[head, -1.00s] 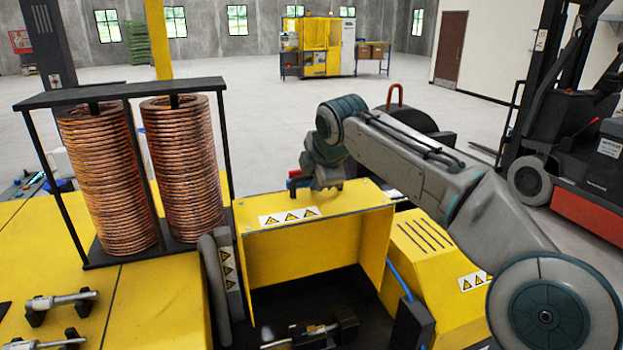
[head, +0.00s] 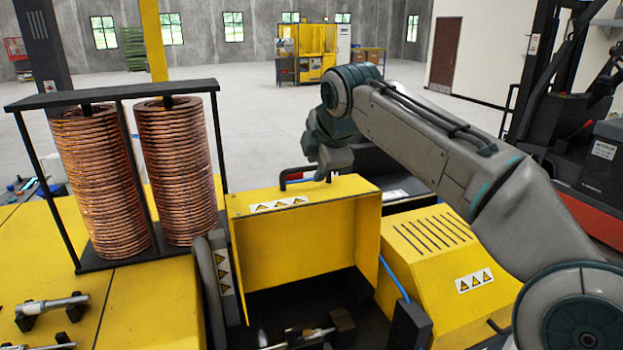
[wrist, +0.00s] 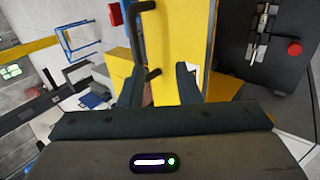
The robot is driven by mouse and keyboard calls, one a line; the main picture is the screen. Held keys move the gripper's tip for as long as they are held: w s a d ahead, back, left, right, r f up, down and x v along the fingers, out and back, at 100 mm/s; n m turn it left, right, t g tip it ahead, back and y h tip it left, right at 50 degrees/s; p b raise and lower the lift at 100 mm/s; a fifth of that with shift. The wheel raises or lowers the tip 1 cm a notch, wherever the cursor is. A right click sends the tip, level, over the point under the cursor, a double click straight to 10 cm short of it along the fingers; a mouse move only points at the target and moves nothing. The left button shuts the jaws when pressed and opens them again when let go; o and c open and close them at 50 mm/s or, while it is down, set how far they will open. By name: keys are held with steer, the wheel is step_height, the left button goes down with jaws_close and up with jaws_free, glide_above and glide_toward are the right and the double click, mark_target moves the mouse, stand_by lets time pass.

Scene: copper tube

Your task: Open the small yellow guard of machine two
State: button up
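The small yellow guard (head: 296,235) stands tipped up at the back of a dark machine bay, its hollow side facing me and warning stickers along its upper front edge. A black bar handle (head: 290,176) shows at its top edge. My gripper (head: 320,176) is at that top edge, close to the handle; its fingertips are partly hidden in the head view. In the wrist view my gripper's fingers (wrist: 158,85) are spread apart. The handle (wrist: 146,40) and the yellow guard panel (wrist: 182,40) show ahead of and between them. I cannot tell whether a finger touches the handle.
Two copper tube coils (head: 175,170) stand in a black rack at left. A sloped yellow housing (head: 430,240) with vents is right of the bay, with a blue hose (head: 394,278) between. A forklift (head: 570,130) stands at right. The floor behind is largely clear.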

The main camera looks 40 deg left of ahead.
steer(key=v, duration=0.7)
steer(key=shift+r, duration=0.15)
